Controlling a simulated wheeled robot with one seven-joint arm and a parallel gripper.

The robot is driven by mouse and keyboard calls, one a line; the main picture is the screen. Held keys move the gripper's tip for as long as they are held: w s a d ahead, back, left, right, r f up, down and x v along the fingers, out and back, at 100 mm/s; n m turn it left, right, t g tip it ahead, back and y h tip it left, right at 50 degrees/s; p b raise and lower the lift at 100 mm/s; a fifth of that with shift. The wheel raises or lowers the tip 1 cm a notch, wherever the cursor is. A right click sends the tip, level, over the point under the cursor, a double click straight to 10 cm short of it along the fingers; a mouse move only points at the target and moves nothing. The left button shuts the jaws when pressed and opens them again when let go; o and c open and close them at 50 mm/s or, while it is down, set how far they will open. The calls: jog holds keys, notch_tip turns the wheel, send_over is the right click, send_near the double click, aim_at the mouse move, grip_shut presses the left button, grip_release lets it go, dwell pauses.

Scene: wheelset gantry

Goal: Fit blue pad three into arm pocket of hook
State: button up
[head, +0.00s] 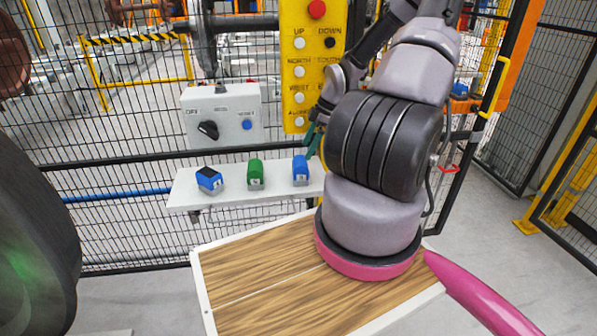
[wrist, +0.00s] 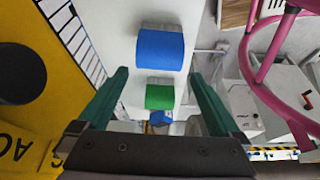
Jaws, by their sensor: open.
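Two blue pads and a green pad stand in a row on a pale shelf (head: 185,196). The right blue pad (head: 300,170) is next to my gripper (head: 314,141); the left blue pad (head: 209,180) has a dark top and sits turned. Their labels are too small to read surely. In the wrist view my gripper (wrist: 160,76) is open and empty, its green fingers apart. The nearer blue pad (wrist: 160,48) lies just past the fingertips, with the green pad (wrist: 160,96) and the other blue pad (wrist: 161,117) farther along. I cannot make out the hook.
A yellow button panel (head: 299,72) hangs behind the shelf near my gripper. A grey switch box (head: 222,116) stands above the shelf's left part. Mesh fencing runs behind. A wooden-topped table (head: 262,262) lies in front; a dark wheel (head: 35,235) is at left.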

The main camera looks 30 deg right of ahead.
aim_at(301, 160)
jog(key=x, duration=0.7)
jog(key=shift+r, duration=0.1)
jog(key=c, duration=1.4)
